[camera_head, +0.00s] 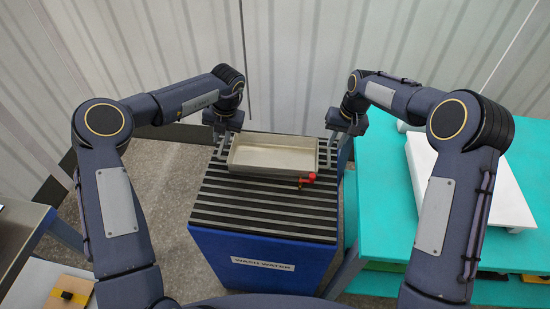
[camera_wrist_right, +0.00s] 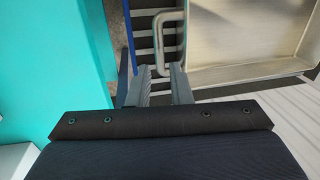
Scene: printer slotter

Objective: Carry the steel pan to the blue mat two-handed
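The steel pan (camera_head: 273,157), a shallow empty rectangular tray, sits on a dark slatted rack (camera_head: 250,215) on top of a blue bin. My left gripper (camera_head: 221,138) is at the pan's left end; its fingers are too small to read. My right gripper (camera_head: 341,133) is at the right end. In the right wrist view, my right gripper's fingers (camera_wrist_right: 161,78) are apart, with the pan's looped handle (camera_wrist_right: 183,35) at their tips; I see no clear grip on it. The pan (camera_wrist_right: 235,40) also shows there. I cannot make out a blue mat.
The blue bin (camera_head: 265,265) is labelled "WASH WATER". A red-handled valve (camera_head: 308,179) is at the pan's front right. A teal table (camera_head: 385,225) with a white board (camera_head: 505,205) stands right. A metal-topped table (camera_head: 18,232) is at left. Front slats are clear.

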